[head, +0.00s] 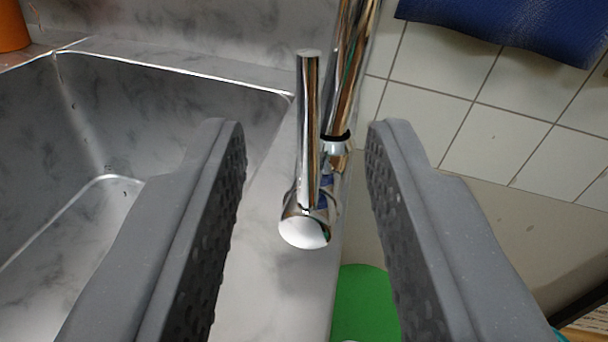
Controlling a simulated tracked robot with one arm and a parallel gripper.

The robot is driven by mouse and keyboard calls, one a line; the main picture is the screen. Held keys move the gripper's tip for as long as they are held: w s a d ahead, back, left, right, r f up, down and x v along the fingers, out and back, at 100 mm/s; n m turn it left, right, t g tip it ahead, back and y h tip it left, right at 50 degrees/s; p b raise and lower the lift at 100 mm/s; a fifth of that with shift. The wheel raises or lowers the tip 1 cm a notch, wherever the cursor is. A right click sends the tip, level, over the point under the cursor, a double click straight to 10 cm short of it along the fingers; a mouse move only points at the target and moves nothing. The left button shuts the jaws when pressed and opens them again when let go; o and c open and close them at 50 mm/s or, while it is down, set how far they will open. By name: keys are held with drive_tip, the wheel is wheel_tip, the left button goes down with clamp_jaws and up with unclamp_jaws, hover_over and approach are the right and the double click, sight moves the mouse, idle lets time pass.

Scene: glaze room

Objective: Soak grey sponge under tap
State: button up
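The chrome tap (338,95) stands at the sink's right side in the head view. Its lever handle (308,130) lies between my fingers in the picture, with a round end nearest me. My gripper (303,140) is open, one finger on each side of the handle. Neither finger visibly touches the handle, and nothing is held. The steel sink basin (150,120) is at the left, partly covered by my left finger. No grey sponge shows in this view.
An orange object (12,25) stands at the top left corner. A dark blue cloth (510,25) hangs at the top right over white tiles (430,90). A green round object (365,303) lies low behind my right finger.

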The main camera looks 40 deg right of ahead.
drive_tip(key=shift+v, duration=2.4)
drive_tip(key=s+a+r+n+t+y, duration=0.15)
drive_tip(key=a+r+y, duration=0.25)
drive_tip(key=a+r, duration=0.7)
drive_tip(key=a+r+n+t+y, duration=0.1)
drive_tip(key=a+r+n+y, duration=0.15)
drive_tip(key=a+r, duration=0.9)
drive_tip(key=s+a+r+g+y, duration=0.1)
drive_tip(key=s+a+r, duration=0.4)
drive_tip(key=s+r, duration=0.3)
drive_tip(key=s+a+r+n+y, duration=0.1)
drive_tip(key=s+a+r, duration=0.3)
drive_tip(key=s+r, duration=0.5)
drive_tip(key=shift+s+a+g+y, duration=0.35)
drive_tip(key=shift+s+a+y, duration=0.05)
drive_tip(key=shift+s+y, duration=0.3)
drive_tip(key=shift+o, duration=0.5)
drive_tip(key=shift+f, duration=0.1)
